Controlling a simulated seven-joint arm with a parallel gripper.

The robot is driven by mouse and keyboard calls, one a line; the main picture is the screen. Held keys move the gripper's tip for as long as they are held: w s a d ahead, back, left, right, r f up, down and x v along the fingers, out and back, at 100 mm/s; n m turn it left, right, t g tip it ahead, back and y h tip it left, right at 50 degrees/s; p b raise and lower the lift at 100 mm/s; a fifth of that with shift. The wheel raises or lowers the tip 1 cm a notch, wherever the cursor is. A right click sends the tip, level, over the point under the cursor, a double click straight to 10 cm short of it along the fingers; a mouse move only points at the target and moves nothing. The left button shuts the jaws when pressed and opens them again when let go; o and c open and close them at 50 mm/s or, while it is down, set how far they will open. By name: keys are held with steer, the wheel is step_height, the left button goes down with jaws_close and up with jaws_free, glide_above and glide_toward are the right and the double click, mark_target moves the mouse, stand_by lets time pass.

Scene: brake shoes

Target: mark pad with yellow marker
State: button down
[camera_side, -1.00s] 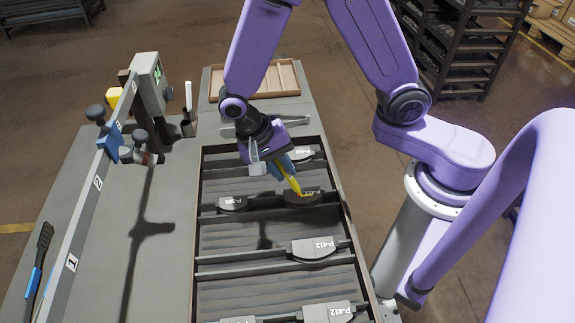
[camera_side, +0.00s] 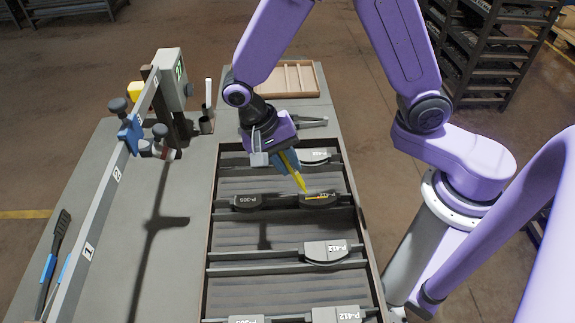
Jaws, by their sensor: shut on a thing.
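My gripper (camera_side: 272,157) is shut on the yellow marker (camera_side: 294,174), which has a blue part near the fingers. The marker tilts down to the right, its yellow tip at the upper left edge of a dark brake pad (camera_side: 322,205) labelled P-412. A yellow-orange streak shows on this pad's top. I cannot tell whether the tip touches the pad. Another dark pad (camera_side: 249,203), labelled P-305, sits to its left in the same row.
The slatted tray (camera_side: 212,237) holds more pads, including a P-412 pad (camera_side: 325,253) nearer the camera and one behind the marker (camera_side: 315,156). A rail (camera_side: 105,195) with a blue clamp (camera_side: 131,134) stands left. A brush (camera_side: 54,250) lies far left. A wooden box (camera_side: 290,79) is behind.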

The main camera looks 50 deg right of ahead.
steer(key=shift+r, duration=2.9)
